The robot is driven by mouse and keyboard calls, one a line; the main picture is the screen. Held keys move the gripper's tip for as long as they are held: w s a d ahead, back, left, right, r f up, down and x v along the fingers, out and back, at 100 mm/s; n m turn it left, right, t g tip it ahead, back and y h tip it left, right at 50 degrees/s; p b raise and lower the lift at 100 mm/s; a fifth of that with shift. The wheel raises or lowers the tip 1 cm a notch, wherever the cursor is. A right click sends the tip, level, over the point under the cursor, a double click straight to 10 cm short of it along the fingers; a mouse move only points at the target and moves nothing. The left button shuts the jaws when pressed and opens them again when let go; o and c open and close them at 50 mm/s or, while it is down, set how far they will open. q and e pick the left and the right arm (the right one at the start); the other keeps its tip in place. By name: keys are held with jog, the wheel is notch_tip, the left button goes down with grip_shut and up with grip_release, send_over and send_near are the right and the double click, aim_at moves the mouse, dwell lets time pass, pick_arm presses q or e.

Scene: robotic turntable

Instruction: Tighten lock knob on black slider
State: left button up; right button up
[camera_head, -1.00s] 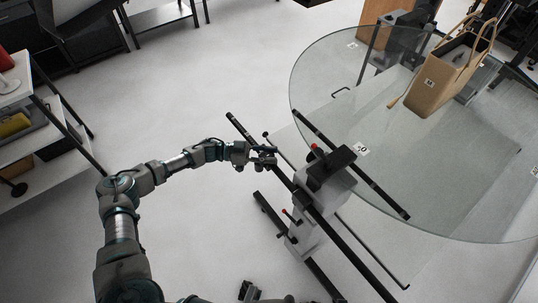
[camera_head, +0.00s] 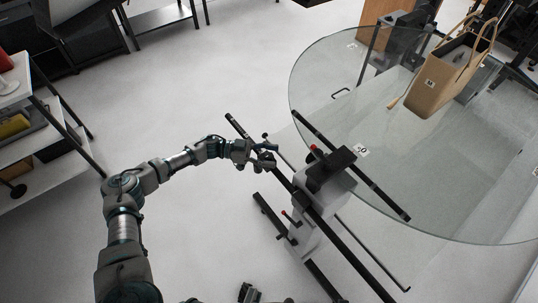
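The black slider (camera_head: 328,168) is a dark block on the grey stand with long black rails, beside the glass turntable. A red knob (camera_head: 315,149) shows at its upper left. A second red-tipped lever (camera_head: 285,213) is lower on the stand. My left gripper (camera_head: 268,157) is at the upper part of the black rail, left of the slider and apart from the red knob. Its fingers appear spread, with nothing seen between them. A small dark lock knob near the fingers is too small to tell for sure. My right gripper (camera_head: 249,293) shows partly at the bottom edge; its fingers are unclear.
The round glass turntable (camera_head: 455,205) fills the right side, with a tan bag (camera_head: 440,85) on it. Black rails (camera_head: 345,243) run down to the lower right. Shelves (camera_head: 40,165) stand at the left. The floor between is clear.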

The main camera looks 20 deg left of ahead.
pick_arm(q)
jog(key=shift+a, duration=0.1)
jog(key=s+a, duration=0.1)
jog(key=a, duration=1)
jog(key=shift+a, duration=0.4)
jog(key=shift+s+f, duration=0.1)
